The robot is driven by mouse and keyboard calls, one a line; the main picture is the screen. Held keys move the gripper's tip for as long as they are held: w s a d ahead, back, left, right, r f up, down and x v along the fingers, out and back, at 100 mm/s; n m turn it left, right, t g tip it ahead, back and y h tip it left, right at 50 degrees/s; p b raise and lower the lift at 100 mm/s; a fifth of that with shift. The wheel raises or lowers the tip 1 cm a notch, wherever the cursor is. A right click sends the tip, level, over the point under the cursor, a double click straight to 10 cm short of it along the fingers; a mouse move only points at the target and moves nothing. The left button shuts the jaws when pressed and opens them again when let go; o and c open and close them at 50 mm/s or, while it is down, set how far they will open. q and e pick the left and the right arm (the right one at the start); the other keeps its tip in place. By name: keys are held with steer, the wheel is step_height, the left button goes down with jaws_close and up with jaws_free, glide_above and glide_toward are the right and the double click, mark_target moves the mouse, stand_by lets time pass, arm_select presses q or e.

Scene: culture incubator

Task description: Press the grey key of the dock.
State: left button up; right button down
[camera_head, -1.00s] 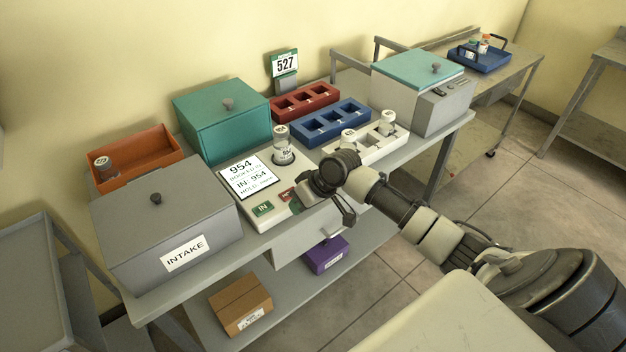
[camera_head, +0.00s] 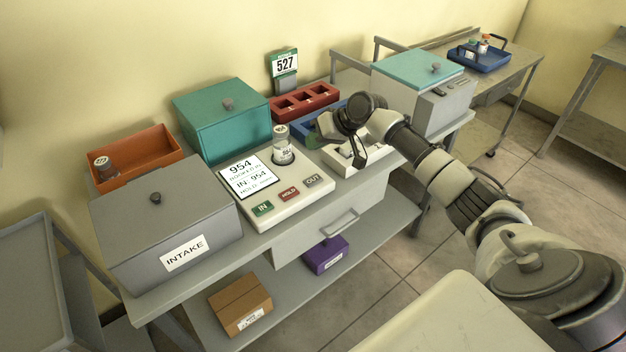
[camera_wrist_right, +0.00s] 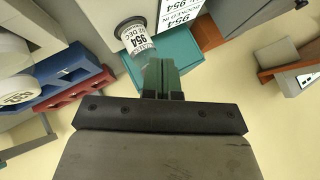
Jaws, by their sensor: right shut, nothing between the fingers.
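The dock (camera_head: 285,205) is a pale console on the bench with a screen (camera_head: 248,176) reading 954. Its front row has a green IN key (camera_head: 262,208), a red HOLD key (camera_head: 289,194) and a grey OUT key (camera_head: 312,180). All three keys are uncovered. A vial (camera_head: 283,146) labelled 954 stands upright in the dock's well; it also shows in the right wrist view (camera_wrist_right: 135,38). My right gripper (camera_head: 320,133) is shut and empty, raised right of the vial and behind the grey key, apart from it. Its green-tipped fingers (camera_wrist_right: 161,76) show together in the wrist view. My left gripper is out of view.
A grey INTAKE box (camera_head: 165,222) stands left of the dock, a teal box (camera_head: 222,125) behind it. Right are a red rack (camera_head: 305,100), a blue rack and a white rack (camera_head: 345,165), partly hidden by my arm. A teal-lidded grey box (camera_head: 420,95) stands farther right.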

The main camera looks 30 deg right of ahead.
steer(key=b, duration=0.6)
glide_above(314, 178)
step_height(314, 178, down, 6)
steer(key=shift+s+f, duration=0.1)
steer(key=shift+f, duration=0.05)
step_height(314, 178, down, 2)
steer(key=shift+f+b, duration=0.1)
steer(key=shift+b, duration=0.4)
steer(key=shift+f, duration=0.1)
stand_by(1.0)
steer(key=shift+f, duration=0.4)
steer(key=shift+f, duration=0.4)
stand_by(0.5)
steer(key=shift+r+p, duration=0.65)
steer(key=shift+r, duration=0.15)
